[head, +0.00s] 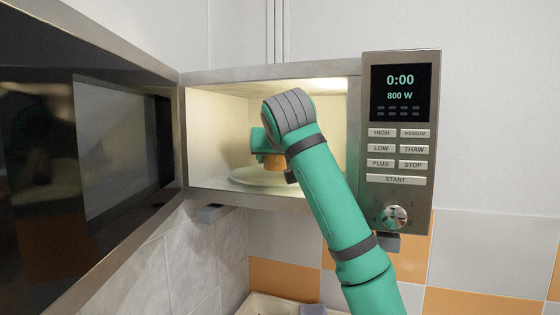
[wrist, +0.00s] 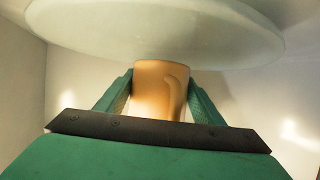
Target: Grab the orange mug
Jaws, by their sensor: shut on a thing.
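The orange mug (head: 274,161) is inside the open microwave, largely hidden behind my arm in the head view. In the wrist view the mug (wrist: 160,88) sits between my two green fingers, with its handle facing the camera. My gripper (wrist: 160,98) is shut on the mug, one finger against each side. The mug is at the pale round turntable plate (head: 262,178); I cannot tell whether it still touches the plate. The plate also shows in the wrist view (wrist: 80,32).
The microwave (head: 270,73) has its door (head: 110,110) swung wide open to the left. Its control panel (head: 397,140) is at the right, reading 0:00 and 800 W. The lit cavity walls are close around my arm. A pale tray (head: 258,303) with items is below.

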